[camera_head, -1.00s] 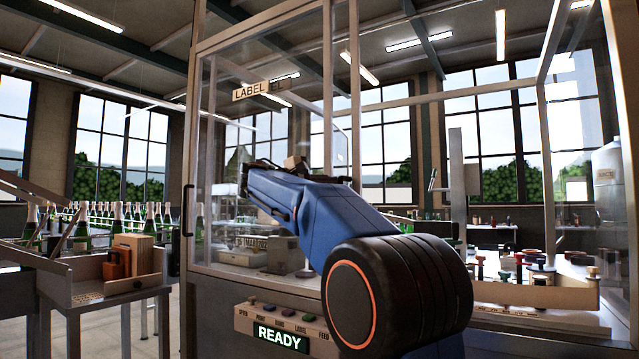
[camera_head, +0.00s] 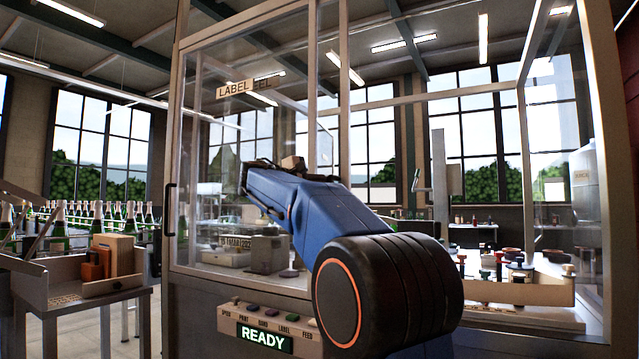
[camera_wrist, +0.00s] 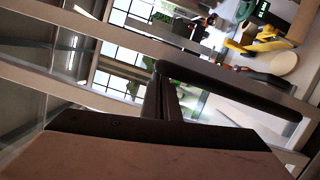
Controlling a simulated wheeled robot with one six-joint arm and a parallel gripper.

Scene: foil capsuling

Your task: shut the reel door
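The glass-sided cabinet (camera_head: 328,80) stands in front of me, with a "LABEL" sign (camera_head: 233,90) on its upper front. More letters show partly behind the sign. A dark upright handle (camera_head: 170,210) is on the cabinet's left front edge. I cannot tell how far the reel door stands open. My blue arm reaches up and left across the cabinet front. My gripper (camera_wrist: 166,95) shows in the wrist view as dark parts above a brown block; its fingertips are unclear. A long dark bar (camera_wrist: 235,95) crosses beside it; I cannot tell whether they touch.
A panel with buttons and a lit "READY" display (camera_head: 264,338) is low on the cabinet. A side table (camera_head: 75,295) with an orange-brown block stands left, with green bottles behind. A tray (camera_head: 520,290) of stamps or knobs is on the right.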

